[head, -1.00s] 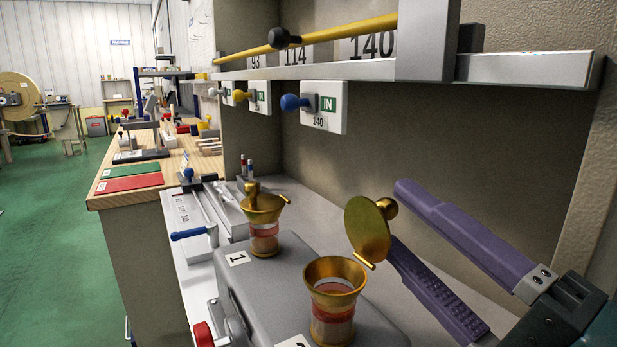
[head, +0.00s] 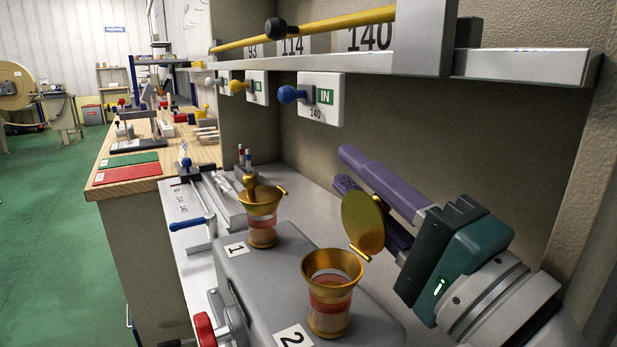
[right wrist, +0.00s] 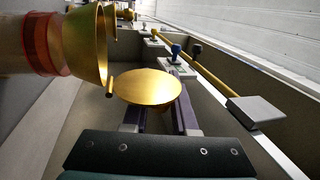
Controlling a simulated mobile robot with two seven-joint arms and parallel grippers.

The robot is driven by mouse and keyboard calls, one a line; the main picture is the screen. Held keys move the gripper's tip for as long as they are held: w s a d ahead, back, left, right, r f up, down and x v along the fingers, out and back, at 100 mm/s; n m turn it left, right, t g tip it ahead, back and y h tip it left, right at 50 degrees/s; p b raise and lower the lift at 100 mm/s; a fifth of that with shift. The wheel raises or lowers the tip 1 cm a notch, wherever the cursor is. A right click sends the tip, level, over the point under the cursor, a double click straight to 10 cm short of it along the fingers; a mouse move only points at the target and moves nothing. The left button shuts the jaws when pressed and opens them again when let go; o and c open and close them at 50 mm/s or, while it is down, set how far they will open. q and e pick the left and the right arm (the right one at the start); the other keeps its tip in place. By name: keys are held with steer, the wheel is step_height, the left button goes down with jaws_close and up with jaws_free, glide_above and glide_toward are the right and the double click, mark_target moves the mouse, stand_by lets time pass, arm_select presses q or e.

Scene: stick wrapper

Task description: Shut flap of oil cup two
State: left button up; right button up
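Oil cup two (head: 331,307) is a gold-rimmed cup with a reddish see-through band, by the label 2 (head: 293,338). Its mouth is uncovered. Its round gold flap (head: 363,223) stands up open at the cup's right side. My right gripper (head: 342,167) has two purple fingers reaching in from the right behind the flap. The cup (right wrist: 88,45) shows at left there. My left gripper is out of view.
Oil cup one (head: 262,215), with a gold knob over its top, stands behind on the same grey housing (head: 240,267). A wall with a yellow rod (head: 340,27) and a blue-knobbed plate (head: 320,97) rises behind. A red knob (head: 205,328) is at the front left.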

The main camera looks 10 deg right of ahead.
jaws_close()
stand_by(0.3)
steer(key=a+n+g+y+p, duration=0.1)
steer(key=a+n+p, duration=0.1)
steer(key=n, duration=0.4)
steer(key=s+a+f+n+g+y+p, duration=0.1)
steer(key=a+n+g+p, duration=0.1)
steer(key=n, duration=0.4)
steer(key=s+a+f+n+g+y+p, duration=0.1)
steer(key=a+n+p, duration=0.1)
steer(key=n, duration=0.4)
steer(key=shift+s+n+g+p, duration=0.1)
steer(key=shift+n+g+p, duration=0.2)
steer(key=shift+p, duration=0.1)
steer(key=shift+a+f+n+p, duration=0.2)
steer(key=shift+f+n+p, duration=0.2)
steer(key=shift+n, duration=0.6)
steer(key=shift+s+f, duration=0.1)
steer(key=shift+f, duration=0.05)
